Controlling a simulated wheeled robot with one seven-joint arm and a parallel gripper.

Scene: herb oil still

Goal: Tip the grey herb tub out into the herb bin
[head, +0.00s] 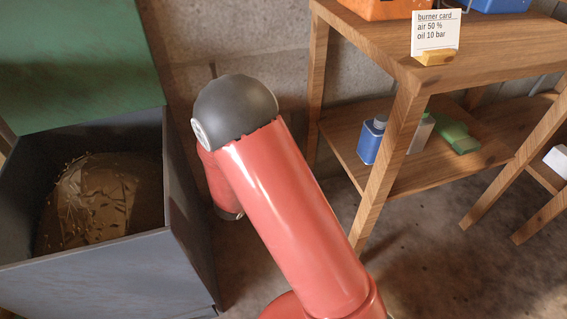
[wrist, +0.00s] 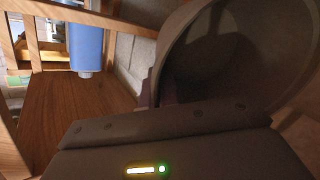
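The herb bin (head: 190,215) is a dark grey box at the left of the head view. Its green lid (head: 75,60) stands open, and loose herb scraps (head: 90,205) lie inside. The grey herb tub (wrist: 185,35) fills the upper right of the wrist view, very close, its round mouth turned partly to the camera. Its inside is dark and I see no herbs in it. My gripper (wrist: 155,95) appears shut on the tub's wall, though the fingertips are mostly hidden. In the head view my red arm hides the gripper and the tub.
A wooden table (head: 385,50) stands to the right, with a burner card (head: 436,32) on top. Its lower shelf (head: 410,172) holds a blue bottle (head: 371,140), which the wrist view also shows (wrist: 86,42), and a green item (head: 457,137). Bare floor lies between bin and table.

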